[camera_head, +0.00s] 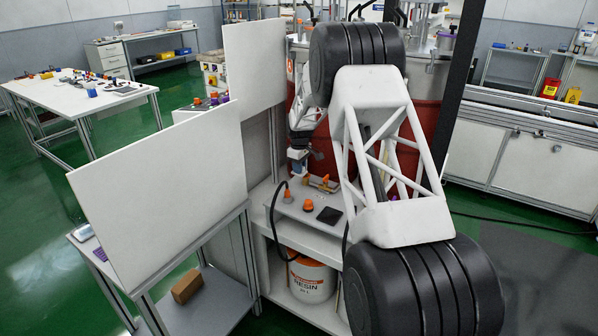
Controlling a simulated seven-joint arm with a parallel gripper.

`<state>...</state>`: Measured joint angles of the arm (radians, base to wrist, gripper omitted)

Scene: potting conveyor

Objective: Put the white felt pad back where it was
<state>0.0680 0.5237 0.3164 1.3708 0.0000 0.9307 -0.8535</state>
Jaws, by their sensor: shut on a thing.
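My gripper (298,168) is small in the view, at the end of my arm, just above the back left of a small workbench. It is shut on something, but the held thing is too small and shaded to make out. I cannot pick out the white felt pad for certain anywhere. A dark square pad (328,215) lies flat on the bench top (290,211), in front of and to the right of my gripper.
Orange-topped parts (308,205) and a yellowish fixture (320,184) stand on the bench. A black hose loops over its left edge. A white resin bucket (312,277) stands below. White panels (165,190) rise at left. My arm hides the bench's right side.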

